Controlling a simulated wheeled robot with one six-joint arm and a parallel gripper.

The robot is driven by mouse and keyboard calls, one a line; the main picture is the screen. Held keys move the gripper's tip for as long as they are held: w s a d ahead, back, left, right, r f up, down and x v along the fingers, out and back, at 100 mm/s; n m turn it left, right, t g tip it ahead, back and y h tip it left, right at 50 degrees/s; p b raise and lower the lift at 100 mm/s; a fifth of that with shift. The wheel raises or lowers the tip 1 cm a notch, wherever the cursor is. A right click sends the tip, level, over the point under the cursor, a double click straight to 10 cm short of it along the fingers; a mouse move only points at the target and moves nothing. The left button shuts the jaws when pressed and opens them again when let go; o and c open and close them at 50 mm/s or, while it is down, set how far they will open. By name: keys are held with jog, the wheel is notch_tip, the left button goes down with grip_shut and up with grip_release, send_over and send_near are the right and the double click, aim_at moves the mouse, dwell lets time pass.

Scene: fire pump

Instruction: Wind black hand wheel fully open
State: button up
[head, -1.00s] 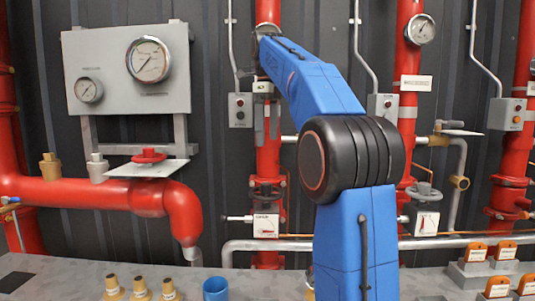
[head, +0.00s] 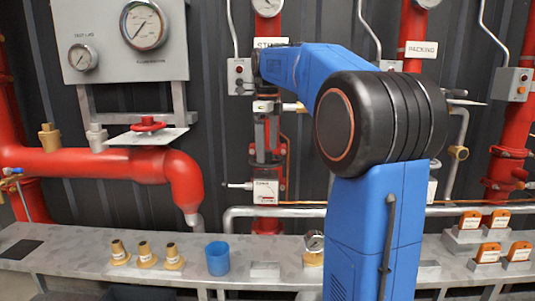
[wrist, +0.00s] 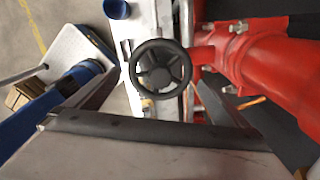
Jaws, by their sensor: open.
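The black hand wheel (wrist: 160,66) shows in the wrist view, nearly face-on, with a round rim, spokes and a central hub. My gripper (wrist: 158,82) is open, with its dark fingers spread on either side of the wheel's lower part. I see no grip on the rim, and cannot tell how far the fingertips stand from it. In the head view my blue arm reaches toward the middle red pipe (head: 267,170). I cannot make out the black wheel there.
A red hand wheel (head: 148,123) sits on the left red piping below a gauge panel (head: 125,45). The grey bench (head: 75,250) carries brass fittings (head: 145,255), a blue cup (head: 217,258) and orange-topped blocks (head: 488,252). A large red pipe (wrist: 265,65) lies right of the wheel.

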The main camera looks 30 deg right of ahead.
jog(key=shift+f, duration=1.1)
